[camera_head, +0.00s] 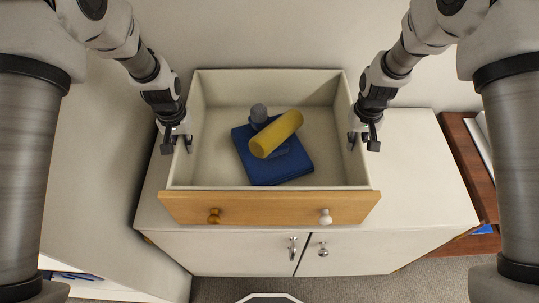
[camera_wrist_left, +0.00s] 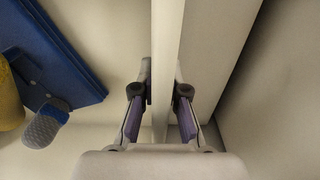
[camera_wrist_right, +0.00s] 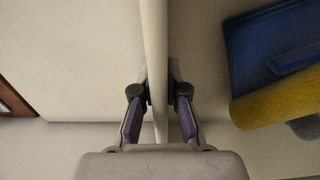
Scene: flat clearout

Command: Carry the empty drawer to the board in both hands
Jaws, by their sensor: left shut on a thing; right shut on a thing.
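The drawer (camera_head: 270,207) has pale walls and a wooden front with one brown knob and one white knob. It is on or just above the white cabinet's top; I cannot tell which. It is not empty: a blue flat thing (camera_head: 270,168), a yellow cylinder (camera_head: 276,134) and a grey round-ended thing (camera_head: 258,113) lie inside. My left gripper (camera_head: 178,145) is shut on the left wall, whose rim runs between the fingers in the left wrist view (camera_wrist_left: 168,60). My right gripper (camera_head: 363,142) is shut on the right wall, likewise in the right wrist view (camera_wrist_right: 154,50). I cannot identify a board.
The white cabinet (camera_head: 425,190) has two doors with metal handles, and its top is bare right of the drawer. A tall pale surface (camera_head: 95,170) stands close on the left. A brown wooden shelf unit (camera_head: 470,170) stands on the right. Grey carpet (camera_head: 350,288) lies in front.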

